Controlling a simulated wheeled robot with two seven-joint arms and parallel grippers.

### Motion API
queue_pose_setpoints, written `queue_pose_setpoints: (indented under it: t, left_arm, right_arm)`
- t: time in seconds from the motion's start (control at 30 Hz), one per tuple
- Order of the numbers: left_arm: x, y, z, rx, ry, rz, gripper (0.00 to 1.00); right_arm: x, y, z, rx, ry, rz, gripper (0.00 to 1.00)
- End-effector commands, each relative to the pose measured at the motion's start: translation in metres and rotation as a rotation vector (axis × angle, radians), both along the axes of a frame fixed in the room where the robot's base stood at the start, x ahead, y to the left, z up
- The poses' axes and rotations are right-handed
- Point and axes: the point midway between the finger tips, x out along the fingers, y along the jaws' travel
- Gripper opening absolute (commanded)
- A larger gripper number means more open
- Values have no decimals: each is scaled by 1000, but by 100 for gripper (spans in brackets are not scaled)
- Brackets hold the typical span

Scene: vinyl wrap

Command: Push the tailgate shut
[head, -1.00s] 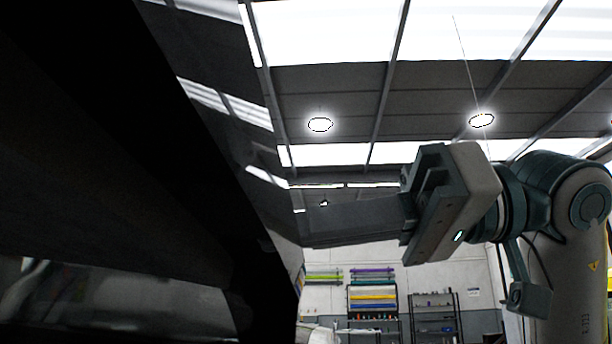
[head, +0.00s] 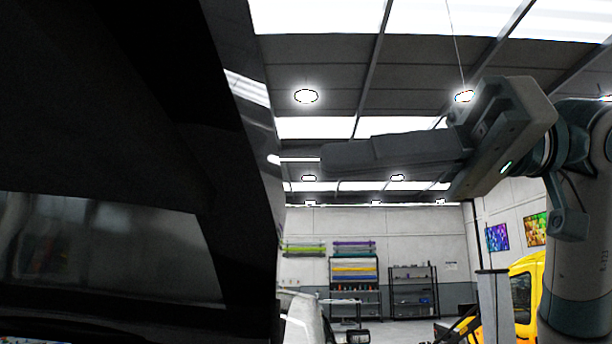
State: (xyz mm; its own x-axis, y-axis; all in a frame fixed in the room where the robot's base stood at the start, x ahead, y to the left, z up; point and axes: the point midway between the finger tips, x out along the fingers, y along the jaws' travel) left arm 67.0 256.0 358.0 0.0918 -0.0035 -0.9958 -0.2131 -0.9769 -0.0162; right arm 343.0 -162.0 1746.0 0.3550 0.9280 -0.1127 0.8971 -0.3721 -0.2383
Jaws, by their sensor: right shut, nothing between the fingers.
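The raised tailgate (head: 110,130) is a large dark panel filling the left of the head view, with a greyish window (head: 110,250) low in it. Its right edge runs down the picture at a slant. My right gripper (head: 330,158) comes in from the right with its fingers together and nothing in them. The fingertips point left, a little to the right of the tailgate's edge. A narrow gap shows between them in the picture; I cannot tell the depth. My left gripper is not in view.
A rack with coloured rolls (head: 354,270) and a dark shelf (head: 414,290) stand at the far wall. A white vehicle (head: 302,318) and a yellow vehicle (head: 526,290) are in the background. The space under the ceiling between tailgate and arm is open.

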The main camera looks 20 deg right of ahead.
Motion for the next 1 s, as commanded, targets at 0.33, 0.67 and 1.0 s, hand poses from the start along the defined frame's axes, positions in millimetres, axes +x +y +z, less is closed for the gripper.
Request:
queue_pose_setpoints:
  t: [0.33,0.67,1.0]
  left_arm:
    - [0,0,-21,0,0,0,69]
    - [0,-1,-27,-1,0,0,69]
    - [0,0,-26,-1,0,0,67]
  right_arm:
    - [-25,-65,6,2,0,0,0]
    - [-36,-96,11,0,0,1,0]
    - [-37,-98,11,-1,0,1,0]
